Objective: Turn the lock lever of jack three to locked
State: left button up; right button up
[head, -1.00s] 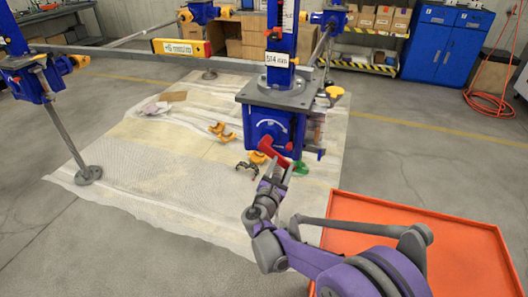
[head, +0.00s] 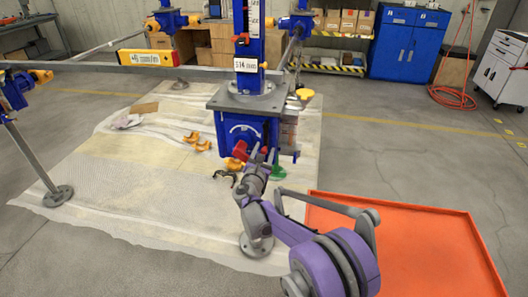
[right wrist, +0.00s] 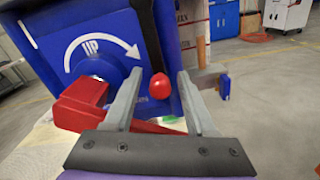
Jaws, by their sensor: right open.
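The nearest jack has a blue body (head: 232,131) and a label plate reading 514. I cannot read a jack number. In the right wrist view its face (right wrist: 100,35) carries a white curved arrow marked UP. A red block-like handle part (right wrist: 82,103) sits at the left, and red continues behind the gripper. A round red knob (right wrist: 159,86) shows between the fingers, with a dark strip above it. My right gripper (right wrist: 160,76) is open around the knob's sides, with no clear contact. In the head view the right gripper (head: 264,152) partly covers the red handle (head: 240,152). My left gripper is out of view.
An orange tray (head: 400,208) lies at the right, beside my right arm. Yellow clamp-like pieces (head: 197,140) and a green piece (head: 279,172) lie on the pale sheet (head: 120,180). A grey beam (head: 90,66) runs behind.

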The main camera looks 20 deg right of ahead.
grip_shut()
dwell(1.4)
